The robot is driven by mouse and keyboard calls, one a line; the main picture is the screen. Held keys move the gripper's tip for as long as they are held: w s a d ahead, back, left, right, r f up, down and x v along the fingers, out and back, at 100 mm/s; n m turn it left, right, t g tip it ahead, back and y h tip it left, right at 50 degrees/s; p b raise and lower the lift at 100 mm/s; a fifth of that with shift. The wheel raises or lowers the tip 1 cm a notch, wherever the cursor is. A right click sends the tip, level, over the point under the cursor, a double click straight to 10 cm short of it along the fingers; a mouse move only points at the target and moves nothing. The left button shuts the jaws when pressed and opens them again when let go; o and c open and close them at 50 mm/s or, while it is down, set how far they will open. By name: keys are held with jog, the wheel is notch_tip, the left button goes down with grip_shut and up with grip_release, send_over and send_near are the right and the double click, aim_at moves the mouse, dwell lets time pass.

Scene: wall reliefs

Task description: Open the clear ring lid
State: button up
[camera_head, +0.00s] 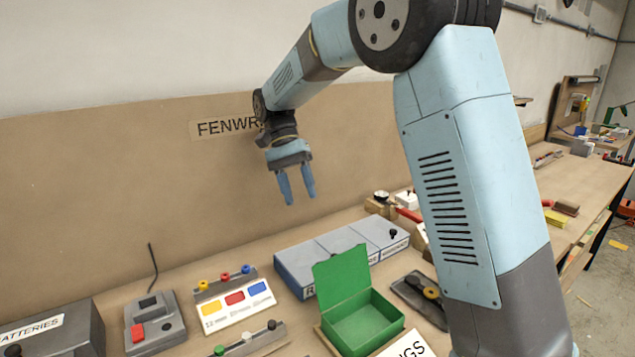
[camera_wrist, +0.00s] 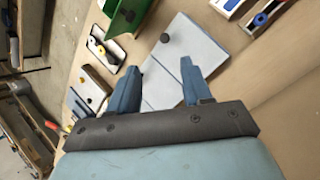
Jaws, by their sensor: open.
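A long low blue-grey box (camera_head: 318,258) lies on the bench near the wall, its pale top divided into sections and shut. I cannot clearly tell which section is the clear ring lid. My gripper (camera_head: 298,199) is open and empty, pointing down above the box, apart from it. In the wrist view the box top (camera_wrist: 168,72) shows between and beyond the fingers.
A dark tray (camera_head: 420,298) lies right. A grey device (camera_head: 155,322) and a colour-marked panel (camera_head: 236,303) stand left. The wall board rises behind.

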jog(key=s+d+r, duration=0.4)
jog(key=s+r, duration=0.2)
jog(key=s, duration=0.4)
jog(key=shift+s+d+r, duration=0.2)
jog(key=shift+s+r, duration=0.05)
jog(key=shift+r, duration=0.15)
jog(key=s+d+f+n+t+y, duration=0.1)
jog(key=s+d+t+y, duration=0.1)
jog(key=s+d+t, duration=0.65)
jog(key=s+d+n+t+y, duration=0.15)
jog(key=s+d, duration=0.35)
jog(key=d, duration=0.8)
jog(key=m+g, duration=0.5)
jog(key=m, duration=0.2)
send_over(320, 258)
jog(key=s, duration=0.5)
notch_tip(320, 258, down, 7)
notch_tip(320, 258, down, 14)
jog(key=shift+s+r, duration=0.15)
jog(key=shift+r, duration=0.1)
